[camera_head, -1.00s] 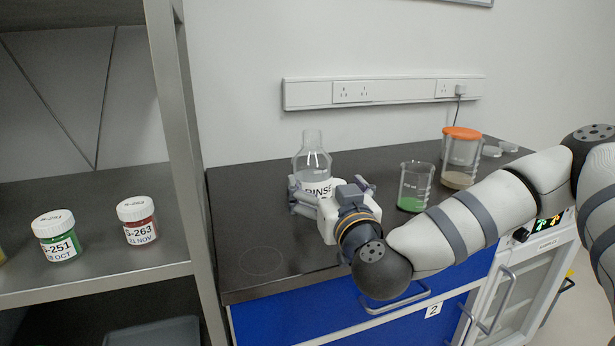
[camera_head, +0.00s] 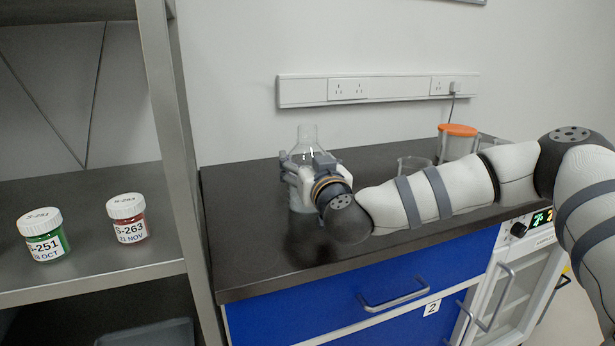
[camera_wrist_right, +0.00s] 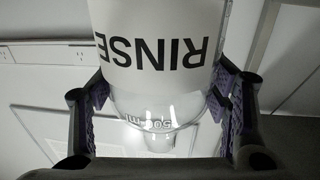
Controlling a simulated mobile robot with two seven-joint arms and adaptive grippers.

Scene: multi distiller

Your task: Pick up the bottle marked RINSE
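The bottle marked RINSE (camera_head: 302,197) is clear glass with a white label. It stands upright on the dark bench, its neck above my right gripper. My right gripper (camera_head: 310,168) is around the bottle's upper part, at its shoulder. In the right wrist view, the bottle (camera_wrist_right: 160,45) appears upside down, with the RINSE label facing me. The fingers of the right gripper (camera_wrist_right: 161,98) press against both sides of the glass near the shoulder. The bottle's front is partly hidden by my wrist in the head view. My left gripper is not in view.
A beaker (camera_head: 412,165) is partly hidden behind my right arm. An orange-lidded container (camera_head: 457,142) stands farther right. Two lidded jars, green (camera_head: 43,236) and red (camera_head: 127,219), are on the metal shelf at left. A shelf post (camera_head: 172,150) rises beside the bench.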

